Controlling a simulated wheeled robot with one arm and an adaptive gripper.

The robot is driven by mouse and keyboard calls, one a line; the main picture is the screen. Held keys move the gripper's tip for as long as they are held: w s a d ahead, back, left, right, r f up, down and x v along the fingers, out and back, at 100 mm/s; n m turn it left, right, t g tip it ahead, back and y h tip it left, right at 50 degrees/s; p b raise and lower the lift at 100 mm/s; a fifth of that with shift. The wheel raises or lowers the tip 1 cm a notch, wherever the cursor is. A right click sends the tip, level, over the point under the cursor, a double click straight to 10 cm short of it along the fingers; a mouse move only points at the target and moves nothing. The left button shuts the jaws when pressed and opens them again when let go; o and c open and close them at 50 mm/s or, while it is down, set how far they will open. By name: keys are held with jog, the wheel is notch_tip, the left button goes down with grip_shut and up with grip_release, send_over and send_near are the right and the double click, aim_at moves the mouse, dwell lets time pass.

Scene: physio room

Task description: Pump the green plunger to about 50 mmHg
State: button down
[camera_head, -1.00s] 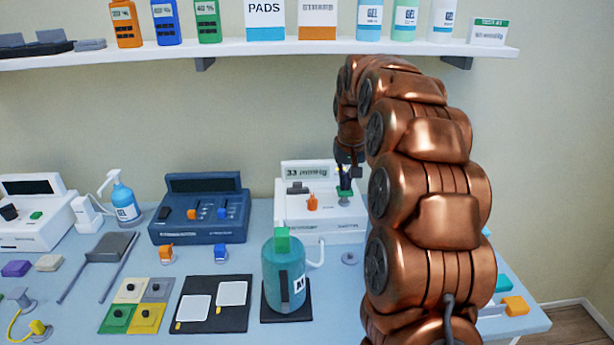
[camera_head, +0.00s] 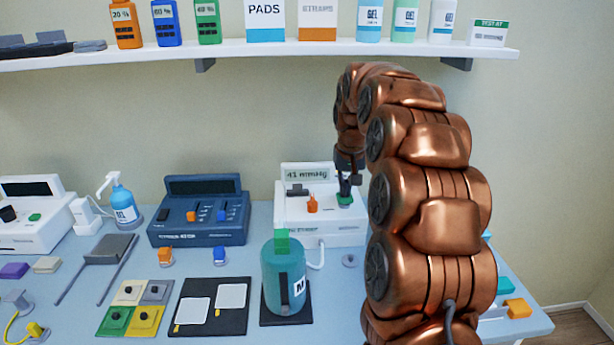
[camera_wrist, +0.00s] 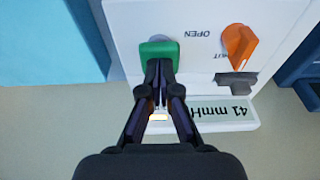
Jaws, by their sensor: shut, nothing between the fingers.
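The white pump unit (camera_head: 290,228) stands at the back of the table, and its display (camera_head: 306,174) reads 41 mmHg. The display also shows in the wrist view (camera_wrist: 226,111), upside down. The green plunger (camera_wrist: 158,54) is on the unit's top, beside the orange knob (camera_wrist: 238,46); the word OPEN is printed near the knob. My gripper (camera_wrist: 157,70) is shut and empty, its fingertips at the plunger's near edge. Whether they touch it I cannot tell. In the head view the plunger (camera_head: 345,199) sits just below my gripper (camera_head: 346,188).
A teal canister (camera_head: 284,270) with a green top stands in front of the unit. A dark blue device (camera_head: 198,215) is to its left. A shelf (camera_head: 260,50) with bottles and boxes runs above. My arm hides the table's right part.

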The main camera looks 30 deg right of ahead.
jog(key=shift+r+p, duration=0.6)
jog(key=shift+r, duration=1.4)
jog(key=shift+f+b, duration=1.1)
jog(key=shift+f, duration=1.2)
jog(key=shift+r, duration=0.1)
jog(key=shift+r+p, duration=0.8)
jog(key=shift+r, duration=1.4)
notch_tip(320, 180, up, 5)
jog(key=shift+p, duration=1)
